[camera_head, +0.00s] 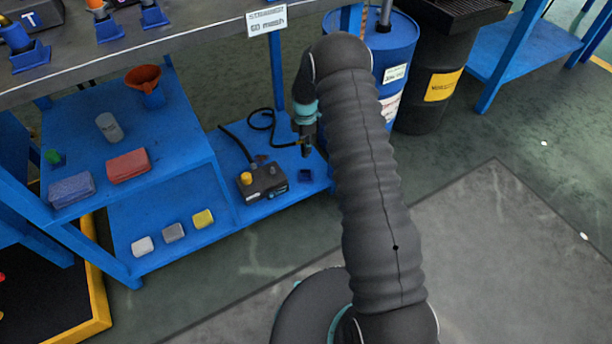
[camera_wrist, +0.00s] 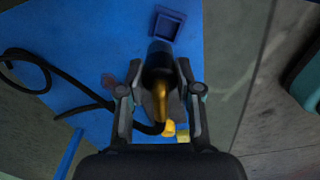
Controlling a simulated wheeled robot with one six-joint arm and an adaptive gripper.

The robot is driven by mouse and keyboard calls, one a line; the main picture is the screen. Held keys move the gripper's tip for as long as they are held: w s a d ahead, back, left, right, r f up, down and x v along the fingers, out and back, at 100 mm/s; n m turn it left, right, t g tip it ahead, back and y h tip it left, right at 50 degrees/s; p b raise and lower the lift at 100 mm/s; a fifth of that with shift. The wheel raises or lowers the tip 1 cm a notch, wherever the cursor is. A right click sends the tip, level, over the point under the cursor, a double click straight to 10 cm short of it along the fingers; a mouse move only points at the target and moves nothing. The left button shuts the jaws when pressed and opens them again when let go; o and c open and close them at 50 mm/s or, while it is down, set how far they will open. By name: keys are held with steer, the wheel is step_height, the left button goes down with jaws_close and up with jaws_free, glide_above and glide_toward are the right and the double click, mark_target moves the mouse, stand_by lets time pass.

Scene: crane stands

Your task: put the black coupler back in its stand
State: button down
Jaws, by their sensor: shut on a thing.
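The black coupler (camera_wrist: 158,58) is between the fingers of my gripper (camera_wrist: 160,72) in the wrist view, with a brass part (camera_wrist: 160,100) toward the camera. My gripper is shut on it. The dark blue square stand (camera_wrist: 167,25) lies just beyond the coupler's far end in the wrist view, and its socket looks empty. In the head view the stand (camera_head: 305,176) is on the low blue shelf, below my gripper (camera_head: 305,132). The coupler appears held above the shelf, apart from the stand. The coupler is small and partly hidden there.
A black box with a yellow knob (camera_head: 264,182) stands left of the stand, with a looping black hose (camera_head: 262,124) near it. A blue table leg (camera_head: 277,75) rises behind. A blue drum (camera_head: 392,50) stands to the right. The shelf edge is close to the stand.

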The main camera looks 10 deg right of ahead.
steer(key=shift+s+a+f+n+b, duration=0.15)
steer(key=shift+f+n+b, duration=0.2)
steer(key=shift+n, duration=0.2)
steer(key=shift+s+d+f+n+b, duration=0.1)
steer(key=shift+f+n+b, duration=0.2)
steer(key=shift+n, duration=0.25)
steer(key=n, duration=0.1)
steer(key=f+n+b, duration=0.1)
steer(key=n, duration=0.1)
steer(key=shift+s+a+f+n+b, duration=0.1)
steer(key=shift+s+f+n+b, duration=0.15)
steer(key=shift+s+n+b, duration=0.15)
step_height(320, 180, down, 6)
steer(key=b, duration=0.3)
steer(key=shift+r, duration=0.25)
steer(key=shift+f+b, duration=0.1)
steer(key=shift+b, duration=0.2)
steer(key=shift+f+b, duration=1)
steer(key=shift+f, duration=0.4)
steer(key=c, duration=0.7)
jaws_free()
steer(key=shift+r, duration=0.1)
